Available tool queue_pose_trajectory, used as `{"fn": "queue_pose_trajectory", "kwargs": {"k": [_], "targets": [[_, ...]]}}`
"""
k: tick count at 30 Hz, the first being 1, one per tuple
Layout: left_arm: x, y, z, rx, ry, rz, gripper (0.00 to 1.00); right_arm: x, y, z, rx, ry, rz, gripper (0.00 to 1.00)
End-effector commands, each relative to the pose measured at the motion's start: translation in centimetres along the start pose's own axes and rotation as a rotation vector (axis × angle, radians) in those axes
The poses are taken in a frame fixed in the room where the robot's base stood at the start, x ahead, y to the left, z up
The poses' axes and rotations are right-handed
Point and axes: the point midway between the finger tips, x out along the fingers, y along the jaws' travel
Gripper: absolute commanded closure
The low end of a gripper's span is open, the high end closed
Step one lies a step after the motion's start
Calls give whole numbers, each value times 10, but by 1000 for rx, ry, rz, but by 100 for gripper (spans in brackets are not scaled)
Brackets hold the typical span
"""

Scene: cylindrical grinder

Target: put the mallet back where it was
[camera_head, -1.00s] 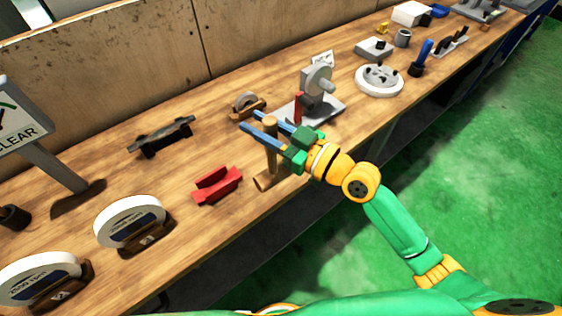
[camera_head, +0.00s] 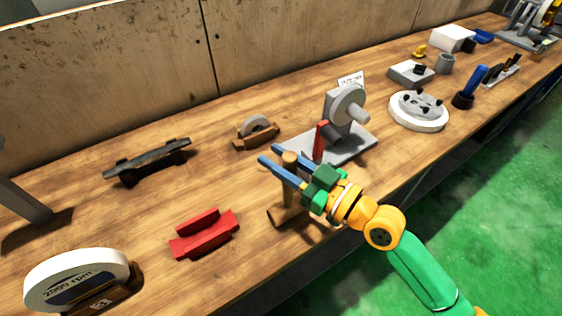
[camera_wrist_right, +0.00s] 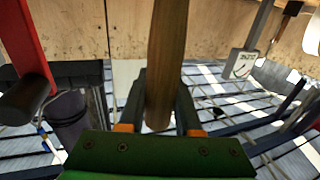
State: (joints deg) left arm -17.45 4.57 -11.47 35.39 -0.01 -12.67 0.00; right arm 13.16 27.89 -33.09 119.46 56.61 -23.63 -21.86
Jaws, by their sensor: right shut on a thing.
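The wooden mallet (camera_head: 291,191) stands handle up, its cylindrical head low by the front edge of the bench. I cannot tell whether the head touches the bench top. My right gripper (camera_head: 270,156) is shut on the upper part of the mallet handle, with its two blue fingers on either side. In the right wrist view the brown handle (camera_wrist_right: 166,50) runs upright between the dark fingers (camera_wrist_right: 160,95). My left gripper is not in view.
A red V-shaped block (camera_head: 204,236) lies left of the mallet. A grey stand with a wheel and red handle (camera_head: 345,112) is behind and right. A small wheel on a brown holder (camera_head: 256,133) is behind. A large wheel (camera_head: 75,280) stands front left. Bare wood (camera_head: 235,190) lies between.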

Motion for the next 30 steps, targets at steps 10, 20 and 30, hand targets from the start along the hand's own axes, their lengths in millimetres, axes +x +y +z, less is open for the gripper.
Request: {"fn": "queue_pose_trajectory", "kwargs": {"k": [10, 20, 30], "targets": [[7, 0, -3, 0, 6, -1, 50, -2, -1, 7, -2, 1, -3, 37], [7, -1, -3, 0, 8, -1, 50, -2, -1, 7, -2, 1, -2, 37], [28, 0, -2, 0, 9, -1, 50, -48, 0, 15, -5, -4, 1, 37]]}}
